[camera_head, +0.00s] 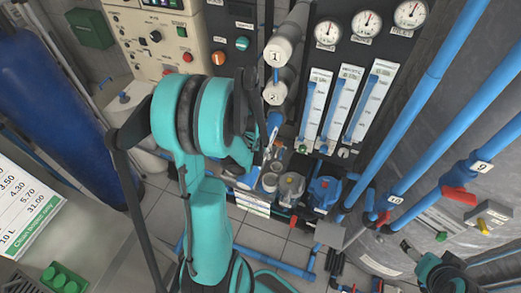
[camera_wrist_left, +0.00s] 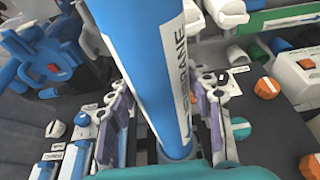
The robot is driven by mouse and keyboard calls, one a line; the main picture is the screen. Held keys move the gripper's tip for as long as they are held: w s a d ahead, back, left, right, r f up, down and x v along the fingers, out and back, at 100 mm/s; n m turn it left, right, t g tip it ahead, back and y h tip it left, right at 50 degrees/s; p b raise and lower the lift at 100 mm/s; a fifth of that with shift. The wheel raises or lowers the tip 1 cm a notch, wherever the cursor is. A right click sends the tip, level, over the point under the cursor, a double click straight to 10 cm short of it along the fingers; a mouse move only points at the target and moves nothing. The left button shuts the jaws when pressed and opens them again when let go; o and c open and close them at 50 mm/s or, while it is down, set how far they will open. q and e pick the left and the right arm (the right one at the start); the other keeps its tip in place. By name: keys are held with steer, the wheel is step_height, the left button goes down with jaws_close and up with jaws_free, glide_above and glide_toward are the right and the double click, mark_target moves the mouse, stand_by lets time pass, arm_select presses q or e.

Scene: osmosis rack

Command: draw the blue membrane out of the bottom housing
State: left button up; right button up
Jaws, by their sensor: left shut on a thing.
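The blue membrane (camera_wrist_left: 148,75) is a long blue tube with a white label in the left wrist view. It runs from the top edge down between the fingers of my left gripper (camera_wrist_left: 165,118), which is shut on it. In the head view, a short blue piece with a white band, apparently the membrane (camera_head: 273,121), shows just below two white housing caps marked 1 (camera_head: 277,52) and 2 (camera_head: 274,93). My teal left wrist hides most of this area. The bottom housing's mouth is not clear. At the lower right, part of my right arm shows; its fingers are not clear.
Flow meters (camera_head: 313,107) and gauges (camera_head: 367,23) stand right of the housings. A control box (camera_head: 165,35) stands to the left. Blue pipes (camera_head: 425,90) with red valve handles (camera_head: 459,195) cross the right side. A blue pump (camera_head: 325,190) sits below.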

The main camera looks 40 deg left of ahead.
arm_select(q)
steer(key=shift+s+d+b, duration=0.1)
steer(key=shift+s+d, duration=0.25)
steer(key=shift+s, duration=0.8)
steer(key=shift+s+d+b, duration=0.15)
steer(key=shift+s+d, duration=0.2)
steer(key=shift+s, duration=0.75)
steer(key=shift+s+d+b, duration=0.1)
steer(key=shift+s+d, duration=0.25)
steer(key=shift+s, duration=0.8)
